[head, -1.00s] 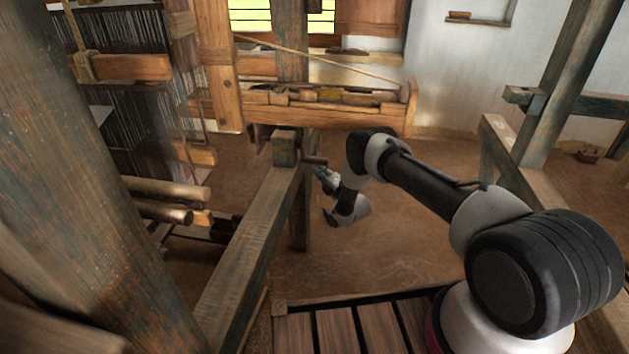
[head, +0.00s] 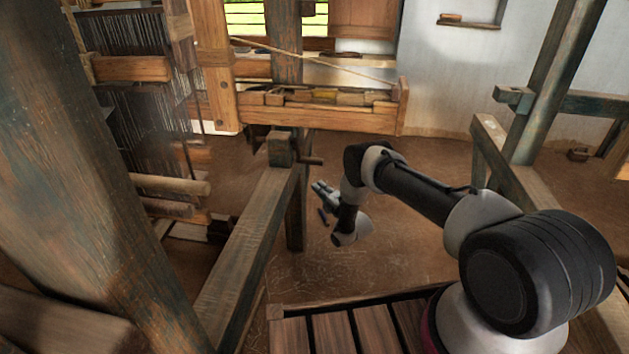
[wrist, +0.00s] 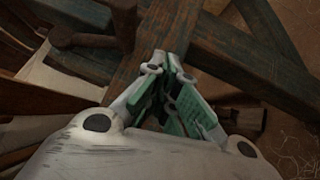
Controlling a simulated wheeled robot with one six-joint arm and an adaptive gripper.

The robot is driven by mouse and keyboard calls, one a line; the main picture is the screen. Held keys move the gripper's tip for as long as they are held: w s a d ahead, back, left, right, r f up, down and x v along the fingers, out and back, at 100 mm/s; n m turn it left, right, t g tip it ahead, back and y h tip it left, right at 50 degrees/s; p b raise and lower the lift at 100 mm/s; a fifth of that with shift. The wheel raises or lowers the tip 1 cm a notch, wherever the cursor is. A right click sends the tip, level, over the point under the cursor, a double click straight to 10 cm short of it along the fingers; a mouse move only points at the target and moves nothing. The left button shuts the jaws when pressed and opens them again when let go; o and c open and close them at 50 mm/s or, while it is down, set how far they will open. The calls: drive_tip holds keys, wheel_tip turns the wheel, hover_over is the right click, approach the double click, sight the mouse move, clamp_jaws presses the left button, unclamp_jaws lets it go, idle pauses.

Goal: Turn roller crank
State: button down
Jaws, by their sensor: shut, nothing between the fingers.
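The roller crank (head: 310,160) is a small dark handle sticking out to the right at the top of the wooden post, below the front beam. My gripper (head: 318,187) is just below and to the right of it in the head view, apart from it, with nothing held. In the wrist view my gripper (wrist: 168,62) has its green-lined fingers together over a timber beam. A dark wooden handle-like piece at the upper left of the wrist view may be the crank, but I cannot tell.
A long side rail (head: 245,255) of the loom frame runs along the left of my arm. A thick slanted post (head: 75,170) fills the left. A wooden box beam (head: 320,115) hangs above the crank. Bare floor (head: 405,240) lies to the right.

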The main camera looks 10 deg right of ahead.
drive_tip(key=s+d+f, duration=0.2)
drive_tip(key=s+d, duration=0.1)
drive_tip(key=s, duration=0.1)
drive_tip(key=s+a+f+n+g, duration=0.2)
drive_tip(key=s+a+f+g, duration=1)
drive_tip(key=f, duration=0.3)
drive_tip(key=s+d+f+n+g+h, duration=0.2)
drive_tip(key=s+d+f+g+h, duration=0.25)
drive_tip(key=s+d+h, duration=0.3)
drive_tip(key=w+d+r+n+t+h, duration=0.2)
drive_tip(key=w+d+r+t+h, duration=0.4)
drive_tip(key=r+h, duration=0.25)
drive_tip(key=w+a+r+n+t+y, duration=0.1)
drive_tip(key=w+a+r+t, duration=0.3)
drive_tip(key=r, duration=0.4)
drive_tip(key=w+a+r+n+t+y, duration=0.1)
drive_tip(key=w+a+r+t, duration=0.35)
drive_tip(key=r, duration=0.45)
drive_tip(key=r+x, duration=0.2)
drive_tip(key=x, duration=1)
drive_tip(key=shift+w+r, duration=0.25)
drive_tip(key=shift+w, duration=0.1)
